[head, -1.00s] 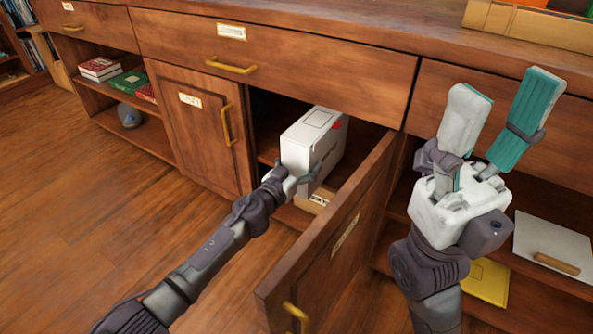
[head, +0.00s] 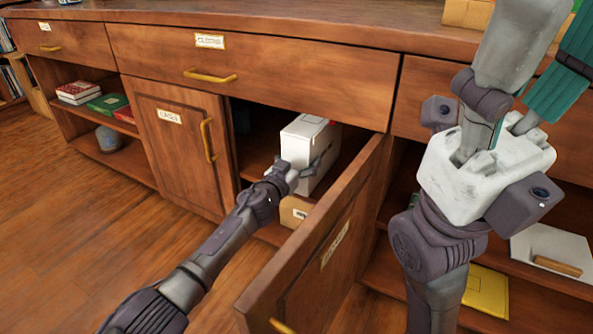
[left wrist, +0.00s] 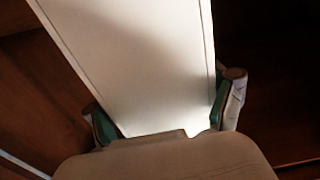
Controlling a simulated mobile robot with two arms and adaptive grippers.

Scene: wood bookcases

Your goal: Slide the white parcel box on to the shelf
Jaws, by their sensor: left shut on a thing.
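The white parcel box (head: 302,140) is upright inside the open cabinet compartment, with its near end at the opening. My left gripper (head: 307,174) is shut on that near end, one finger along each side. The left wrist view shows the white box (left wrist: 140,50) between the two fingers (left wrist: 165,108). The shelf (head: 254,172) shows beside the box as dark wood; the box's underside is hidden, so its contact with the shelf cannot be told. My right gripper (head: 540,65) is raised at the right, empty, with its fingers apart and tips cut off by the frame.
The open cabinet door (head: 320,245) stands just right of my left arm. A brown box with a label (head: 294,211) sits low in the compartment. A closed door (head: 180,150) is to the left. A yellow folder (head: 486,293) and a white clipboard (head: 550,245) lie on right-hand shelves.

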